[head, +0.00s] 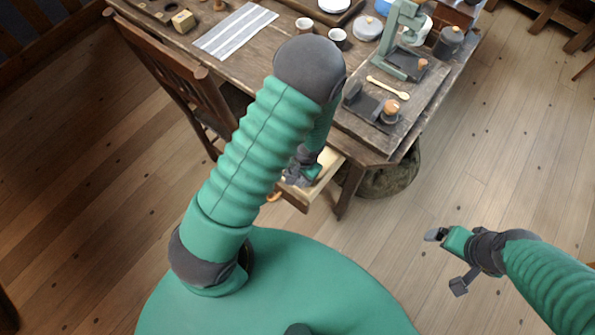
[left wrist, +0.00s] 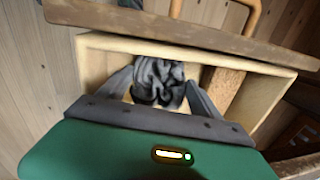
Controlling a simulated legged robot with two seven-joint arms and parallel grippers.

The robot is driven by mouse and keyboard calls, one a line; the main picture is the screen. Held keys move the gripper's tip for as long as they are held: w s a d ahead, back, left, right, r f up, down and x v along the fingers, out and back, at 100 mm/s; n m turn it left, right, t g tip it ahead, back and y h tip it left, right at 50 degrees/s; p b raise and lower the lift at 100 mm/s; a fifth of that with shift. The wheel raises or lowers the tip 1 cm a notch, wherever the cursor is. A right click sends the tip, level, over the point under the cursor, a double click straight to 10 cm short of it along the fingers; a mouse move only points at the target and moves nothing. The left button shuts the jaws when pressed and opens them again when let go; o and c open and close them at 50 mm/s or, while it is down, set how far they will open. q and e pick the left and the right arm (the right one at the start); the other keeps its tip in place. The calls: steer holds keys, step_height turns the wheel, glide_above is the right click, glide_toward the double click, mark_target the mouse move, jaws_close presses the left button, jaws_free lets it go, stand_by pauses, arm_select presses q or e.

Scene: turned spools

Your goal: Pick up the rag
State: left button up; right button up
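The rag (left wrist: 158,80) is a dark grey crumpled bundle in an open pale wooden drawer (left wrist: 93,62). It shows in the left wrist view between the two fingers of my left gripper (left wrist: 160,88). The fingers stand apart on either side of it; I cannot tell whether they touch it. In the head view my left gripper (head: 302,174) is low at the drawer (head: 328,161) under the table's front edge, partly hidden by my arm; the rag cannot be made out there. My right gripper (head: 449,262) is open and empty over the floor.
The wooden table (head: 270,62) overhangs the drawer. A brown wooden piece (left wrist: 226,88) lies in the drawer right of the rag. A chair (head: 178,82) stands left; a round basket-like thing (head: 392,180) is under the table. The floor at right is clear.

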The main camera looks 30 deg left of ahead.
arm_select(q)
steer(key=c, duration=0.3)
step_height(320, 180, up, 10)
steer(key=p, duration=0.3)
